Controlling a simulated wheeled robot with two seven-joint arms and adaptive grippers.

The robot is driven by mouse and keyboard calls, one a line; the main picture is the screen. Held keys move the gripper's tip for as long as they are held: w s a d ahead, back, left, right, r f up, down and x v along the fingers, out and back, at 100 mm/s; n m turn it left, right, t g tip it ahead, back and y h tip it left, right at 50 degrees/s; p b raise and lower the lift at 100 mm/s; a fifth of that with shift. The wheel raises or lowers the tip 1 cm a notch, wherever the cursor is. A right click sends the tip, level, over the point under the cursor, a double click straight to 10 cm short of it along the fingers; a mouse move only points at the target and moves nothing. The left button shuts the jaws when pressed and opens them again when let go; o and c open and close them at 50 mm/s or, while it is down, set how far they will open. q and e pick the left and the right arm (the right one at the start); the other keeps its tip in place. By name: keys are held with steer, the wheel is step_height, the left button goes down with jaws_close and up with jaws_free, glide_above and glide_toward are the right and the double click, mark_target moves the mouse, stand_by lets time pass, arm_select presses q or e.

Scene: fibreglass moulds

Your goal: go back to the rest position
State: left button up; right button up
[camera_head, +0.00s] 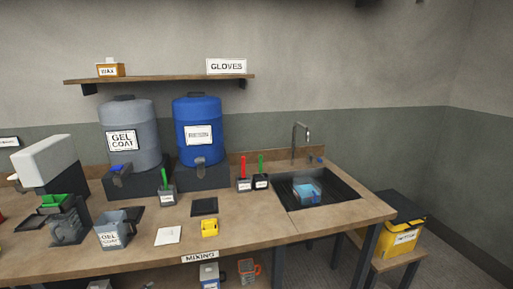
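Neither of my grippers shows in the head view, and no arm link of mine can be made out. The view takes in a wooden mixing bench (270,228) against the wall. A grey jug labelled gel coat (112,232) stands upright near its front edge on the left. A small yellow block-like item (209,228) and a white sheet (168,235) lie to the right of the jug.
A grey gel coat drum (130,130) and a blue resin drum (197,125) stand at the back. A sink (340,190) holds a blue container (307,193). A yellow bin (403,240) is right of the bench. A wall shelf (160,79) hangs above.

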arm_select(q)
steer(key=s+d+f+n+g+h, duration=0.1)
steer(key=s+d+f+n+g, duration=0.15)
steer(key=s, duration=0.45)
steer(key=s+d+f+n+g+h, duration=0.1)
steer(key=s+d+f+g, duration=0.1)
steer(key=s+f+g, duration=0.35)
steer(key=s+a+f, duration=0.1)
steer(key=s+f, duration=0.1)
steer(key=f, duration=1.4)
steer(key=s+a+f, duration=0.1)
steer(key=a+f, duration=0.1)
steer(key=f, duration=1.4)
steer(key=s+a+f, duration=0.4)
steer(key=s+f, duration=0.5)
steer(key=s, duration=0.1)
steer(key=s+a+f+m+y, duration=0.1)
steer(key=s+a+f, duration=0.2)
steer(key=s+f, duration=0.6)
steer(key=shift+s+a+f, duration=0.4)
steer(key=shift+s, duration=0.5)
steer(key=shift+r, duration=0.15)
